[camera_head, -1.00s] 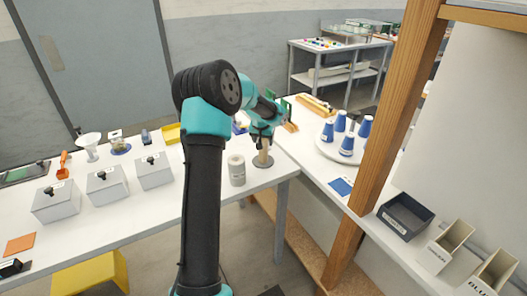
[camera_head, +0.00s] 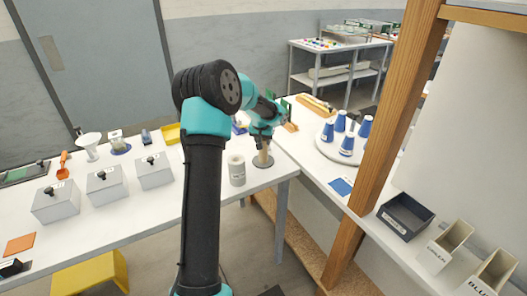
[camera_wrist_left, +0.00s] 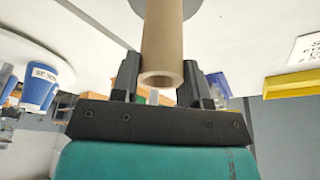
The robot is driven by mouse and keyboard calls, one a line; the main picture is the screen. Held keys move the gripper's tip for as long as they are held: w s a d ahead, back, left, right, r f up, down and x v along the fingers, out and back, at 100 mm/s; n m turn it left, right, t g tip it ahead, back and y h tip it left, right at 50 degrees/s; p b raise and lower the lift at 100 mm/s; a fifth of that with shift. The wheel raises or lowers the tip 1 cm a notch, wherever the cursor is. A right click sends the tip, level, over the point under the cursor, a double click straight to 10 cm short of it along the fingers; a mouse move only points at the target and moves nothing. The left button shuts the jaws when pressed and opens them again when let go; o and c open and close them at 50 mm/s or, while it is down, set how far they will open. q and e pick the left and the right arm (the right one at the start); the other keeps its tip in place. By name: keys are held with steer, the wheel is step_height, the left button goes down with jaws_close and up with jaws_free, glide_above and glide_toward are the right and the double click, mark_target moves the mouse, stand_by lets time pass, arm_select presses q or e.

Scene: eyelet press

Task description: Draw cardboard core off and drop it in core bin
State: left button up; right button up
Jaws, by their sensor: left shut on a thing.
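The tan cardboard core (camera_head: 263,158) stands upright on a grey round base (camera_head: 262,163) near the right end of the white table. My left gripper (camera_head: 264,143) is at its upper part, pointing down. In the left wrist view the core (camera_wrist_left: 163,38) runs between the two black fingers, and my left gripper (camera_wrist_left: 160,85) is shut on it. The core's open end faces the camera, and its far end meets a grey disc. Any post inside the core is hidden. I cannot tell which container is the core bin. My right gripper is not in view.
A white labelled cylinder (camera_head: 237,169) stands just left of the core. Blue cones (camera_head: 347,145) stand on a round tray to the right. A dark open bin (camera_head: 405,215) sits beyond a wooden post (camera_head: 385,120). Grey boxes (camera_head: 106,184) line the left table.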

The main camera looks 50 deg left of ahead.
arm_select(q)
steer(key=shift+c, duration=1.2)
steer(key=shift+r, duration=0.85)
step_height(320, 180, up, 12)
steer(key=shift+r, duration=0.25)
stand_by(3.2)
stand_by(0.5)
